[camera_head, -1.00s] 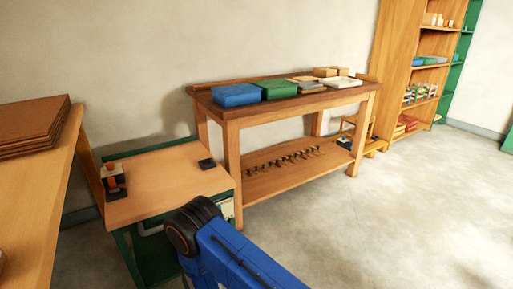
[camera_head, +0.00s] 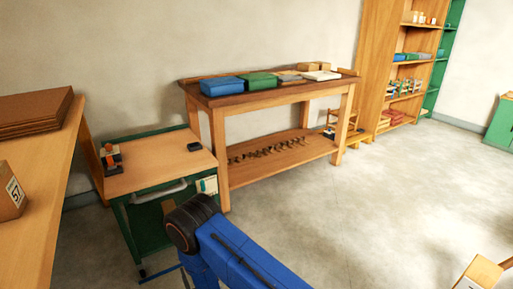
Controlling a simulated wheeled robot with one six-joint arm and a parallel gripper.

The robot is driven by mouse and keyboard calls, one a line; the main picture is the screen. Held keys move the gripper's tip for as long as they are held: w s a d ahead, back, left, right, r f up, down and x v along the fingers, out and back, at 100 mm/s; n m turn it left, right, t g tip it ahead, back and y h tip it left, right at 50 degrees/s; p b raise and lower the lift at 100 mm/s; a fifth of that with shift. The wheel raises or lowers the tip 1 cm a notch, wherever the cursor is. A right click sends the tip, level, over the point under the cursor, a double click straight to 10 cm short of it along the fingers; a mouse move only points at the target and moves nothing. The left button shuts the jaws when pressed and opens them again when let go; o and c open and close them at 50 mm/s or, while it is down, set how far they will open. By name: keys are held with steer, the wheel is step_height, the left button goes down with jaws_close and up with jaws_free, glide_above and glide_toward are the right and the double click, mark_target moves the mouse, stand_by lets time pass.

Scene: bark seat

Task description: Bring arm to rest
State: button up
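My blue arm with a dark joint shows at the bottom centre of the head view, in front of the green cabinet with a wooden top (camera_head: 160,168). The arm's end and my gripper are not visible, so I cannot see whether it holds anything. The part of the arm in view appears clear of the cabinet and the workbench (camera_head: 270,93).
A wooden table (camera_head: 50,175) at the left bears brown boards (camera_head: 30,112) and a labelled box (camera_head: 10,192). Blue (camera_head: 222,86) and green (camera_head: 259,81) boxes lie on the workbench. A tall shelf (camera_head: 375,60) stands behind. The floor (camera_head: 380,210) at right is mostly open.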

steer(key=w+d+r+m+g+h, duration=0.15)
steer(key=w+d+r, duration=0.35)
steer(key=r, duration=0.5)
steer(key=w+d+r+m+g+h, duration=0.1)
steer(key=w+d+r+h, duration=0.15)
steer(key=w+r, duration=0.6)
steer(key=s+d+r+m+g, duration=0.1)
steer(key=s+d+r+g, duration=0.1)
steer(key=d+r, duration=1.45)
steer(key=s+d+r+m+g+h, duration=0.1)
steer(key=s+d+r+g, duration=0.1)
steer(key=s+d+r, duration=0.55)
steer(key=s+d+r+g+h, duration=0.1)
steer(key=s+d+r+h, duration=0.1)
steer(key=s+d+r, duration=0.55)
steer(key=s+d+g, duration=0.1)
steer(key=s+d, duration=0.4)
steer(key=s, duration=0.4)
steer(key=s+d+m+g+h, duration=0.1)
steer(key=s+d, duration=0.5)
steer(key=s, duration=0.2)
steer(key=s+d+f+g+h, duration=0.1)
steer(key=s+d, duration=0.4)
steer(key=s, duration=0.4)
steer(key=shift+s+d+m, duration=0.2)
steer(key=shift+s+m, duration=0.1)
steer(key=shift+m, duration=0.05)
